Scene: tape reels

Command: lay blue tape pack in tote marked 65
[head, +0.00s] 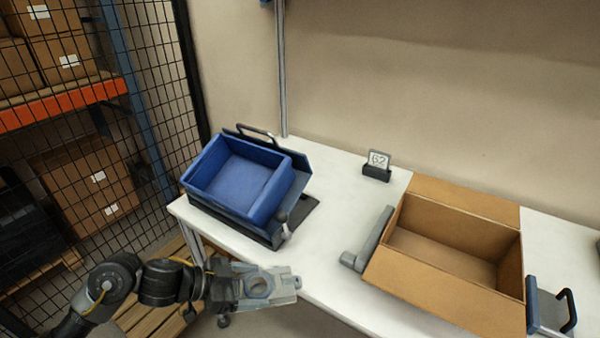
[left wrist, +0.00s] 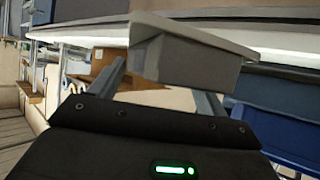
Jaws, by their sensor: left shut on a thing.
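My left gripper (head: 270,285) is in front of the table's front edge, below the blue tote. It is shut on a grey, flanged piece (left wrist: 185,50), seen between the fingers in the left wrist view; it looks grey rather than blue, and I cannot tell whether it is the tape pack. A blue tote (head: 236,182) sits tilted on a dark stand at the table's left end and looks empty. A small card (head: 378,160) behind the table's middle seems to read 62. No mark 65 is legible. My right gripper is not in view.
An open cardboard box (head: 450,240) stands on the white table (head: 335,185) at the right, with a grey bracket (head: 367,245) at its left side. Bare tabletop lies between tote and box. A black mesh fence (head: 150,100) stands at the left.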

